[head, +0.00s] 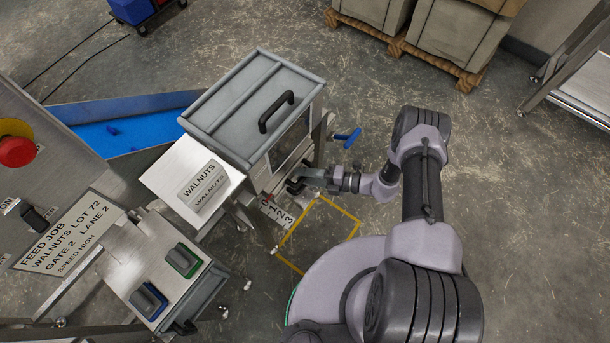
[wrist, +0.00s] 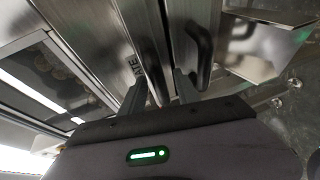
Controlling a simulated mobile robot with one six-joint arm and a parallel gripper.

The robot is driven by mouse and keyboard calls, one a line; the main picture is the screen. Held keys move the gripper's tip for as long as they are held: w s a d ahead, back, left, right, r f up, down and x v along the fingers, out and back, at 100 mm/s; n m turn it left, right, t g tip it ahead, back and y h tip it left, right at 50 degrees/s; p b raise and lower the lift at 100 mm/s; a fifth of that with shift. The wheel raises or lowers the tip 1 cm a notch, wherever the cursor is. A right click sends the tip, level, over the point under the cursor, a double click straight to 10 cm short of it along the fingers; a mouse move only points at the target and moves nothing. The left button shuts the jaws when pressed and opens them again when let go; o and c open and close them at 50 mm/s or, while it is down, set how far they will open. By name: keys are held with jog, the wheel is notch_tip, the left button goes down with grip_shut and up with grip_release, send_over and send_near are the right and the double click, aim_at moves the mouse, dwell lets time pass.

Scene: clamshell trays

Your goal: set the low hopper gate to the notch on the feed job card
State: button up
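The feed job card (head: 65,235) lies at the left of the head view and reads walnuts, lot 72, gate 2, lane 2, speed high. The grey hopper (head: 215,110) stands at the centre. Low on its side is a notch scale (head: 277,212) with numbers including 1, 2 and 3; a small red mark shows near its upper end. My gripper (head: 298,184) is low beside the hopper, just above the scale. A dark handle (wrist: 201,50) shows beside the right finger; contact is unclear.
A walnuts label (head: 205,187) sits on the steel ledge. A control box with green (head: 182,260) and blue (head: 148,300) switches stands front left. A blue chute (head: 120,125) runs behind. A blue handle (head: 347,137) projects right of the hopper.

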grip_shut()
jog(key=shift+d, duration=0.1)
dwell(1.2)
